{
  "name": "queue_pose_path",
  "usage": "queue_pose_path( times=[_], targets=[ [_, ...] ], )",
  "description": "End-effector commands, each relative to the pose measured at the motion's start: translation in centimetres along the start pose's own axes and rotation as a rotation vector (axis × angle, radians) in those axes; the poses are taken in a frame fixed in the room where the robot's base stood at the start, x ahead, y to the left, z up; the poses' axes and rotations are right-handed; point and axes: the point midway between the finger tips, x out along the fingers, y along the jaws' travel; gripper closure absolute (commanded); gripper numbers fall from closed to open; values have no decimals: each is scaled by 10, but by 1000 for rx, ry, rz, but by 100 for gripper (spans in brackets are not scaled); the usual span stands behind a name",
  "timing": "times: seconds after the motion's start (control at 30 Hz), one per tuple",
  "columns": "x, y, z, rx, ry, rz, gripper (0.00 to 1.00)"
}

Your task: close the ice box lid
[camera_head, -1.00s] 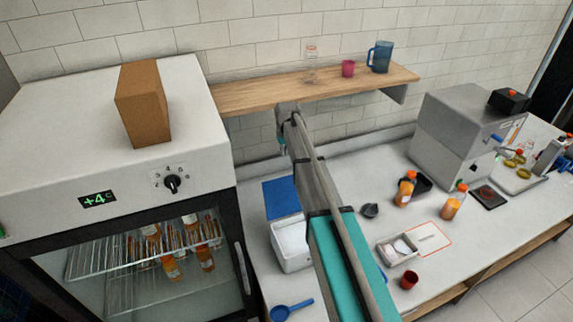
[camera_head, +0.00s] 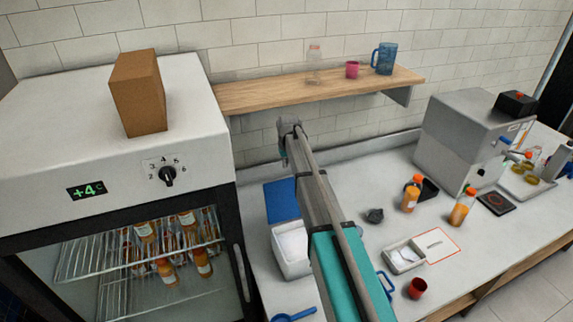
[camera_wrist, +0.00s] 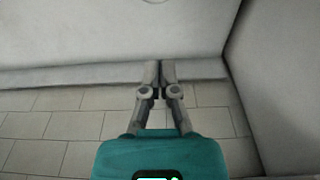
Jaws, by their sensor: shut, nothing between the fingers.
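The ice box (camera_head: 291,262) is a white open container on the counter, filled with white contents, just left of my arm. Its blue lid (camera_head: 281,201) is open behind it, toward the wall. My gripper shows in the wrist view (camera_wrist: 160,66) with its two fingers together and nothing between them. In the head view my arm reaches toward the back wall, and its far end (camera_head: 290,140) is above and behind the blue lid. The fingertips are hard to make out there. The arm hides part of the box's right side.
The fridge (camera_head: 115,170) stands close on the left, with a cardboard box on top. A wooden shelf (camera_head: 262,96) runs along the wall behind. A blue scoop (camera_head: 293,317) lies at the front. A white tray (camera_head: 404,256), red cup (camera_head: 417,288) and bottles stand right.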

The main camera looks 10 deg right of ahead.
Motion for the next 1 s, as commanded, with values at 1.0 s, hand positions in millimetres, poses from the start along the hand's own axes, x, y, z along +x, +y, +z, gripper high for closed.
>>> queue_pose_path(
  times=[1.0],
  targets=[
    [24,2,38,2,0,0,100]
  ],
)
